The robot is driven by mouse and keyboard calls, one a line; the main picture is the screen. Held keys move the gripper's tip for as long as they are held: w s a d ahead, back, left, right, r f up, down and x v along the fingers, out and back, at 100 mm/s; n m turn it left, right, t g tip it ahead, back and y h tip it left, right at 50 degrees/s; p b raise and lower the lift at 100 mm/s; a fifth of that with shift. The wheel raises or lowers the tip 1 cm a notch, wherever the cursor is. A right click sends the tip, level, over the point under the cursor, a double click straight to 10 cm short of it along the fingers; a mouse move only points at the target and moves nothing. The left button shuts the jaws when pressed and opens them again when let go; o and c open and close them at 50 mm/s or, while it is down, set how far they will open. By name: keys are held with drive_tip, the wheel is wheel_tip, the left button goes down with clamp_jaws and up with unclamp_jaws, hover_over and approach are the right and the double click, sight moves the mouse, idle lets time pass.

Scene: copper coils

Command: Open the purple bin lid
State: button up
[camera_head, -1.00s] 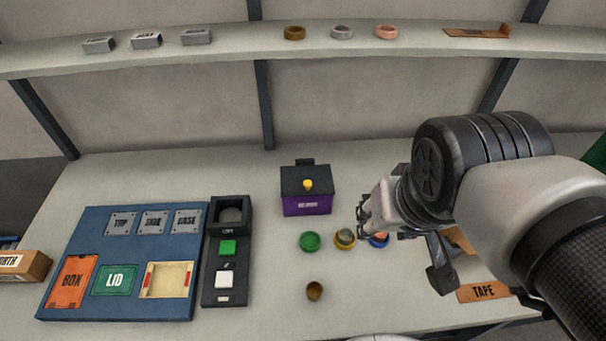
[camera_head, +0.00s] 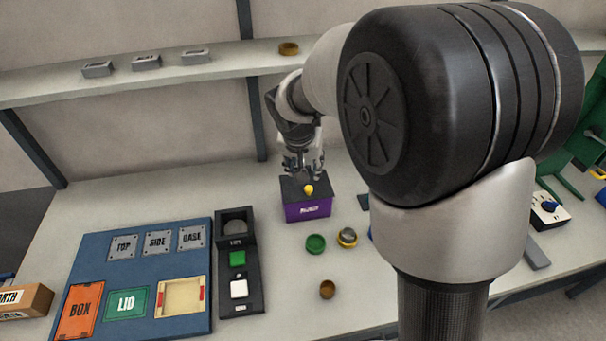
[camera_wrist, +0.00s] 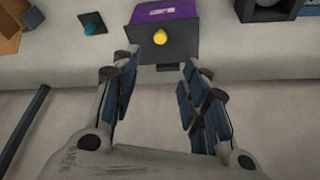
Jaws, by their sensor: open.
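The purple bin (camera_head: 307,210) stands on the workbench with its black lid (camera_head: 293,188) down and a yellow knob (camera_head: 308,190) on top. In the wrist view the bin's purple side (camera_wrist: 165,10), black lid (camera_wrist: 185,42) and yellow knob (camera_wrist: 160,38) show at the top. My gripper (camera_head: 303,170) is open and empty above and behind the lid in the head view.
A green ring (camera_head: 316,243), a yellow-rimmed cup (camera_head: 347,237) and a small brown cup (camera_head: 327,290) stand in front of the bin. A black button panel (camera_head: 238,268) and blue board (camera_head: 90,255) lie left. A shelf (camera_head: 130,85) runs behind.

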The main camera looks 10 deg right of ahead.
sight(308, 188)
drive_tip(key=b+x, duration=0.3)
drive_tip(key=x, duration=1.1)
drive_tip(key=shift+w+f, duration=0.1)
drive_tip(key=shift+f, duration=0.25)
drive_tip(key=shift+c, duration=0.3)
clamp_jaws()
